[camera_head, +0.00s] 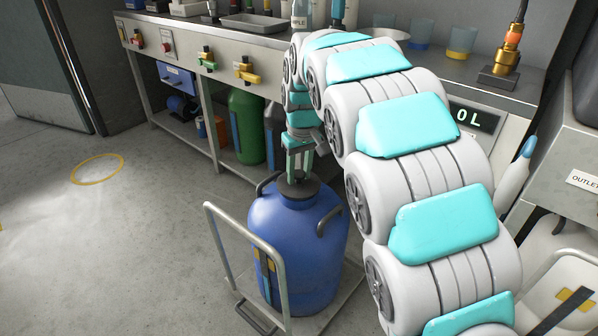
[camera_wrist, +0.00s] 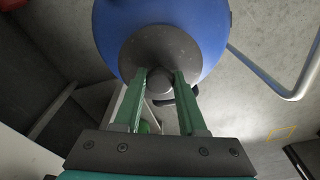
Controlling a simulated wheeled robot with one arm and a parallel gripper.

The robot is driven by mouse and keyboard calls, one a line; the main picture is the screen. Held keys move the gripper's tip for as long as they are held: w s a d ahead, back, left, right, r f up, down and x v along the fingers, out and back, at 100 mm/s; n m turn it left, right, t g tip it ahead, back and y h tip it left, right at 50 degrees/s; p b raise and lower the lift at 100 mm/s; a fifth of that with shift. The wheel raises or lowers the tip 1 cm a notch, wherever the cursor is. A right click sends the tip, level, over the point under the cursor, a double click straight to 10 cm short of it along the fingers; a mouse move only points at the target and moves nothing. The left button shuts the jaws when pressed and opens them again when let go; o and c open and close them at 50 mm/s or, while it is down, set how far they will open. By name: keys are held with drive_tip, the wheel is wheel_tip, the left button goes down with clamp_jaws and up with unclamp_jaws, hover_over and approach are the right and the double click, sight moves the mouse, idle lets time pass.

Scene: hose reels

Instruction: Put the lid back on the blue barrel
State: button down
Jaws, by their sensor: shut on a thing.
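The blue barrel (camera_head: 290,235) stands upright on a wheeled trolley, with dark handles at its shoulders. Its dark grey round lid (camera_head: 299,187) is at the top of the barrel, over the neck. My gripper (camera_head: 298,170) points down from above, with its green fingers at the lid's knob. In the wrist view my gripper (camera_wrist: 161,80) is shut on the knob of the lid (camera_wrist: 150,48), and the blue barrel (camera_wrist: 212,25) shows behind the lid. The lid hides the barrel's mouth. I cannot tell whether the lid touches the rim or is slightly above it.
The trolley's grey handle rail (camera_head: 243,240) rises in front of the barrel. Behind stands a workbench (camera_head: 185,62) with valves, a green barrel (camera_head: 246,125) under it. A white bin (camera_head: 560,285) is at right. The floor at left is clear, with a yellow ring (camera_head: 97,169).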

unclamp_jaws()
idle(0.6)
drive_tip(key=shift+r, duration=0.15)
drive_tip(key=shift+r+p, duration=1.5)
drive_tip(key=shift+r, duration=1.85)
clamp_jaws()
drive_tip(key=shift+f, duration=0.3)
